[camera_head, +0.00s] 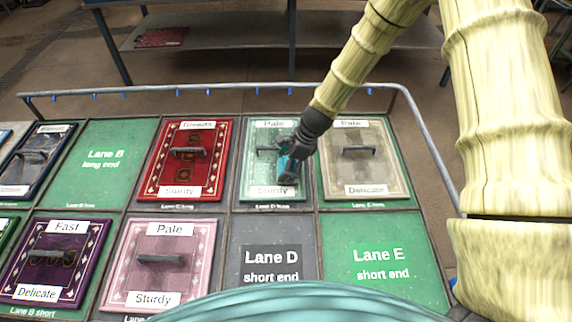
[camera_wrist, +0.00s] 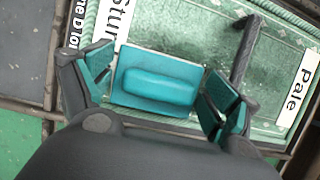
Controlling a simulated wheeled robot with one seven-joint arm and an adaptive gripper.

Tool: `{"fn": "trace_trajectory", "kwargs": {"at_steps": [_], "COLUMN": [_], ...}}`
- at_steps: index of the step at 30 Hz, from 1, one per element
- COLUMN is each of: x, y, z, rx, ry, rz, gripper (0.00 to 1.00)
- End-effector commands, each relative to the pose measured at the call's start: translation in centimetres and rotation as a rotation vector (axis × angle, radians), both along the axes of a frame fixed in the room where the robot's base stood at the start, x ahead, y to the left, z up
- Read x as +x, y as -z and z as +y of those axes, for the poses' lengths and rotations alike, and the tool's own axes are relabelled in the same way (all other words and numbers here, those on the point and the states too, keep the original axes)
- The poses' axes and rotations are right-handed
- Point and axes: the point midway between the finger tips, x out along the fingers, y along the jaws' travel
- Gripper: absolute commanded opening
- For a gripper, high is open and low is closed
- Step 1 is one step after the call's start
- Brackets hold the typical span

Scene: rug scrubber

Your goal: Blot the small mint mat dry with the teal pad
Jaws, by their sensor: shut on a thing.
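The small mint mat (camera_head: 272,135) lies in the lane D long-end cell, with a "Pale" label at its far end and a "Sturdy" label at its near end. It has a dark bar handle (camera_wrist: 243,48) across its middle. My gripper (camera_head: 287,170) is over the near half of the mat. It is shut on the teal pad (camera_wrist: 158,84), whose raised block shows between the fingers in the wrist view. The pad is low over the mat near the "Sturdy" label; I cannot tell if it touches the surface.
A red mat (camera_head: 168,170) lies to the left and a beige mat (camera_head: 388,180) to the right. A pink mat (camera_head: 190,240) and purple mat (camera_head: 92,262) lie nearer. Lane D short end (camera_head: 270,240) and Lane E short end (camera_head: 400,235) are bare. A grey rail (camera_head: 220,89) edges the table.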

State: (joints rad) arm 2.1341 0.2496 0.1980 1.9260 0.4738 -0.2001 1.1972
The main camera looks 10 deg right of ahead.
Motion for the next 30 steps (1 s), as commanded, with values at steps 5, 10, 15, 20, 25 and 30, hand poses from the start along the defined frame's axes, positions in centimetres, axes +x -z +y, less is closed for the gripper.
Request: {"fn": "trace_trajectory", "kwargs": {"at_steps": [5, 10, 15, 20, 25, 30], "x": [0.0, 0.0, 0.0, 0.0, 0.0, 0.0], "y": [0.0, 0.2, 0.6, 1.0, 1.2, 1.2], "z": [0.0, 0.0, 0.0, 0.0, 0.0, 0.0], "rx": [0.0, 0.0, 0.0, 0.0, 0.0, 0.0], "ry": [0.0, 0.0, 0.0, 0.0, 0.0, -0.001], "rz": [0.0, 0.0, 0.001, 0.001, 0.0, 0.0], "gripper": [0.58, 0.58, 0.58, 0.58, 0.58, 0.58]}}
